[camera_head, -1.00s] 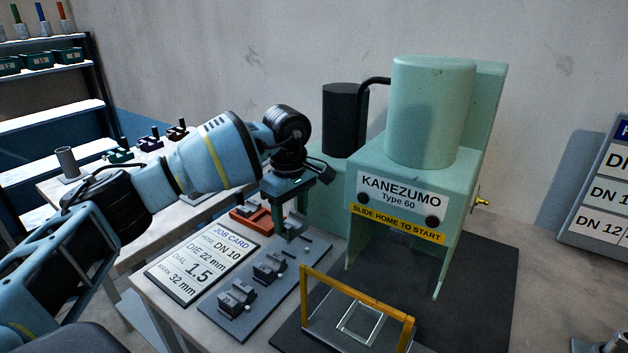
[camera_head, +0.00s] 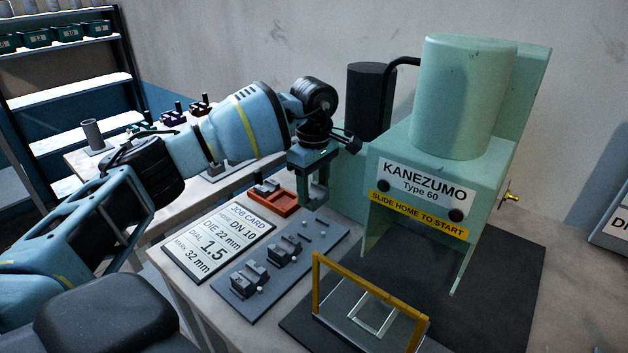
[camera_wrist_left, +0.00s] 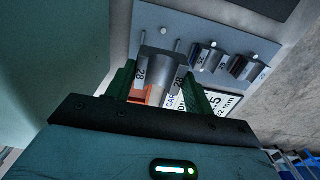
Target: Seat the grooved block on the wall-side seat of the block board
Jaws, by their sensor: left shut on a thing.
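My left gripper (camera_head: 314,196) is shut on a grey grooved block (camera_wrist_left: 163,67), marked 28 in the left wrist view. It holds the block above the wall-side end of the grey block board (camera_head: 335,231), which lies on the table. In the wrist view, the board (camera_wrist_left: 160,20) has thin upright pins beyond the held block. Two dark grooved blocks (camera_head: 284,249) (camera_head: 248,279) sit on the board's middle and near seats. The wall-side seat shows no block, only small pins. Whether the held block touches the board is hidden. My right gripper is out of view.
The green Kanezumo machine (camera_head: 420,185) stands close right of my left gripper. An orange tray (camera_head: 284,207) lies behind the board, and a job card (camera_head: 218,242) left of it. A yellow-framed guard (camera_head: 316,285) stands on the black mat (camera_head: 490,275).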

